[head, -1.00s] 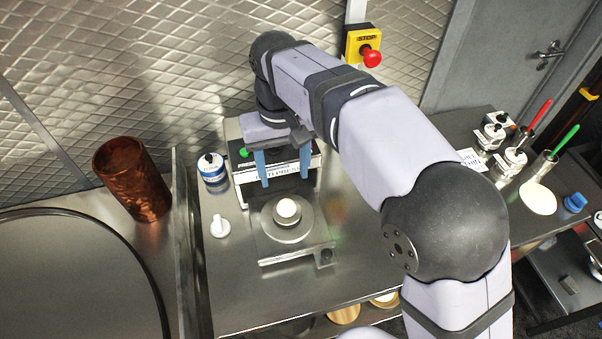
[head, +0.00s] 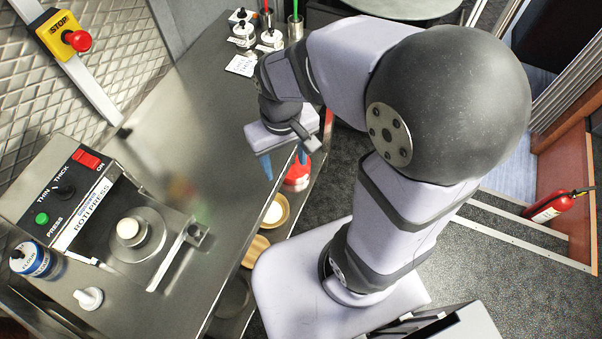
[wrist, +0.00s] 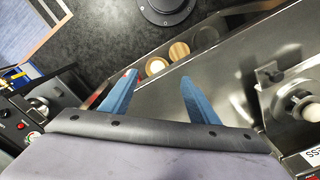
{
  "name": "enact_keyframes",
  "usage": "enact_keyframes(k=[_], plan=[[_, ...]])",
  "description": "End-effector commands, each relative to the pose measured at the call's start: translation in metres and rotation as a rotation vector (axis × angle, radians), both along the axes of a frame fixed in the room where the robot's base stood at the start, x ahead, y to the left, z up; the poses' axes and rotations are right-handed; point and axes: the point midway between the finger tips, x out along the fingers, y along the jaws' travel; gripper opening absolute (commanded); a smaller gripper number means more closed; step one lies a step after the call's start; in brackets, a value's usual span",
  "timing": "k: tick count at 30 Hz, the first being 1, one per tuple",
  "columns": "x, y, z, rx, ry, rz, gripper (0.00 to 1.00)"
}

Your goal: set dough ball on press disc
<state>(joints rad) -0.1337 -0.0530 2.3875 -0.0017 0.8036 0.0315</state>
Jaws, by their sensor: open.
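The pale dough ball (head: 127,228) sits on the round press disc (head: 143,238) of the roti press, in the head view at the lower left. In the wrist view the dough ball (wrist: 306,107) shows at the right edge. My gripper (head: 285,167) is open and empty, over the counter's front edge, well to the right of the press. In the wrist view its two blue fingers (wrist: 154,92) stand apart with nothing between them.
The roti press housing (head: 75,195) stands behind the disc. A blue-labelled tub (head: 32,260) and a white knob-like piece (head: 88,298) are near it. Shelves below hold round containers (head: 275,212). The middle of the steel counter (head: 205,130) is clear.

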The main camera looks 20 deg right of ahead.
Motion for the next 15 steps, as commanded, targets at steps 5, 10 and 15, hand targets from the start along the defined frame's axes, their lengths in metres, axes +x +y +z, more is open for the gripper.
enact_keyframes(k=[5, 10, 15], plan=[[-0.032, -0.029, -0.016, 0.0, 0.001, -0.086, 0.55], [-0.041, -0.036, -0.02, 0.0, 0.001, -0.107, 0.55], [-0.041, -0.035, -0.02, 0.0, 0.002, -0.106, 0.55]])
